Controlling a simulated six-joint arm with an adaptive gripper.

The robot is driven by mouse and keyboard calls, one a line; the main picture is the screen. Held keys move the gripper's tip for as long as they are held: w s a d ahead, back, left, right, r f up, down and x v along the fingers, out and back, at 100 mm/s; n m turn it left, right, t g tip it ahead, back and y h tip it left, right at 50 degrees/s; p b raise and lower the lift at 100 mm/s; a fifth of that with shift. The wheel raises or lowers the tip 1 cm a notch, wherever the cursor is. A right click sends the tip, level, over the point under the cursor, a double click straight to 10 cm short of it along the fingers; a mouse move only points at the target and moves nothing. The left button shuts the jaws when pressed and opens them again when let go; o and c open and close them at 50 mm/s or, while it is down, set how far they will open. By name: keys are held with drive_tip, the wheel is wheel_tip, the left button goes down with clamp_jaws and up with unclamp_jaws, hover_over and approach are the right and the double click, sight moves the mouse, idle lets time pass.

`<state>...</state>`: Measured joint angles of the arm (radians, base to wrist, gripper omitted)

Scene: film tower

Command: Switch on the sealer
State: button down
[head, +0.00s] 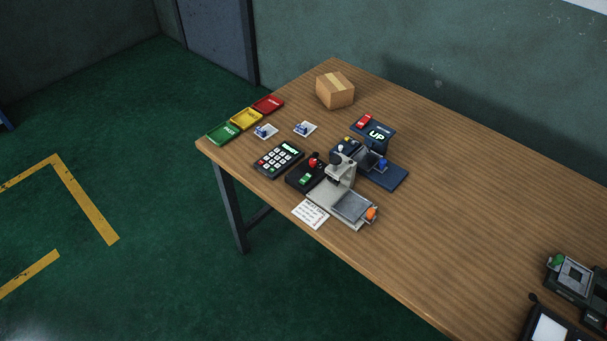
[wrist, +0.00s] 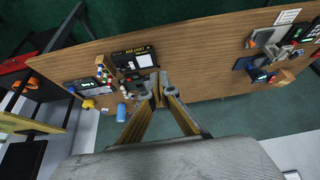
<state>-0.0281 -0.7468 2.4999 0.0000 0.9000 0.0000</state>
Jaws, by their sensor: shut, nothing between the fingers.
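No label that I can read in these views names the sealer. In the head view a dark blue machine (head: 385,172) stands mid-table, with a lit display reading UP (head: 377,136) and a red switch (head: 363,121) at its back. Nearer the front edge are a light grey press (head: 338,180) with a flat plate and a black box (head: 303,176) with a red knob and a green switch. My gripper (wrist: 162,88) shows only in the wrist view, shut and empty above the table, apart from these machines.
Red, yellow and green trays (head: 246,118) line the table's left end. A cardboard box (head: 335,90), a keypad (head: 278,160) and a paper note (head: 310,213) lie nearby. More devices (head: 575,278) stand at the lower right. The wooden table (head: 460,215) is clear between.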

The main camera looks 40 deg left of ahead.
drive_tip(key=w+a+f+n+g+y, duration=0.1)
drive_tip(key=w+a+f+n+y, duration=0.15)
drive_tip(key=a, duration=1.25)
drive_tip(key=w+a+f+n+g+y, duration=0.2)
drive_tip(key=w+a, duration=0.1)
drive_tip(key=a, duration=1.1)
drive_tip(key=w+a+f+n+g+y, duration=0.1)
drive_tip(key=w+a+f+n+y, duration=0.15)
drive_tip(key=a, duration=1.25)
drive_tip(key=a+f+m+t+y, duration=0.1)
drive_tip(key=a+f+m+t, duration=0.3)
drive_tip(key=a, duration=1.1)
drive_tip(key=a+f+t, duration=0.1)
drive_tip(key=a+f, duration=0.5)
drive_tip(key=a, duration=0.8)
drive_tip(key=w+d+f+m+t+h, duration=0.1)
drive_tip(key=w+d+m+t+h, duration=0.2)
drive_tip(key=d+h, duration=0.5)
drive_tip(key=shift+w+d+f+t, duration=0.2)
drive_tip(key=shift+w+d+t, duration=0.3)
drive_tip(key=shift+w+d, duration=0.6)
drive_tip(key=shift+w+a, duration=0.1)
